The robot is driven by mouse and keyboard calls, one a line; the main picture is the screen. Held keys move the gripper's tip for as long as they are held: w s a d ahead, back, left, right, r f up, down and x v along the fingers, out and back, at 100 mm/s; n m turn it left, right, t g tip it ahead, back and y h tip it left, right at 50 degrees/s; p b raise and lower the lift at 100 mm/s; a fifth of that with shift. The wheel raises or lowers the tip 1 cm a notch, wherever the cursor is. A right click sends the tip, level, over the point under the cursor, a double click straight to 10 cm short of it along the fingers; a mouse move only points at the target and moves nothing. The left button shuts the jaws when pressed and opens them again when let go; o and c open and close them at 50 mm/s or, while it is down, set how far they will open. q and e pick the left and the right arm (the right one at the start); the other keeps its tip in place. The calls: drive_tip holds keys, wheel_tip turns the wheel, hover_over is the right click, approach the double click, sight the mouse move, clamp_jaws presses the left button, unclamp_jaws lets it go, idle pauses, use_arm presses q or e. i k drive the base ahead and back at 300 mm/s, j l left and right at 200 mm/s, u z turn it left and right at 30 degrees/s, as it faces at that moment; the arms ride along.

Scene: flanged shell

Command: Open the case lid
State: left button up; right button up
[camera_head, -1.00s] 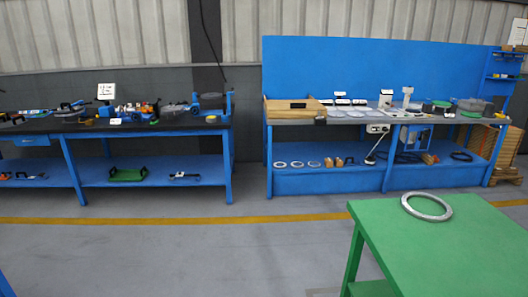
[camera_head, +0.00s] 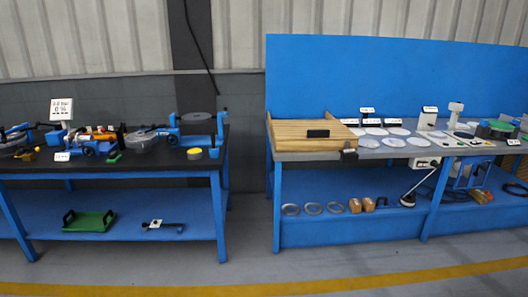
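A wooden case (camera_head: 312,133) with a closed-looking lid lies on the left end of the right workbench. Neither of my grippers is in view.
The right blue workbench (camera_head: 390,152) carries several pale discs (camera_head: 375,131) beside the case. The left bench (camera_head: 190,163) holds fixtures and a display (camera_head: 61,108). A gap separates the benches. Grey floor (camera_head: 300,270) with a yellow line (camera_head: 240,290) lies clear in front.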

sight(301, 130)
drive_tip(key=i+z, duration=0.25)
drive_tip(key=i, duration=0.65)
drive_tip(key=i+z, duration=0.25)
drive_tip(key=i, duration=0.65)
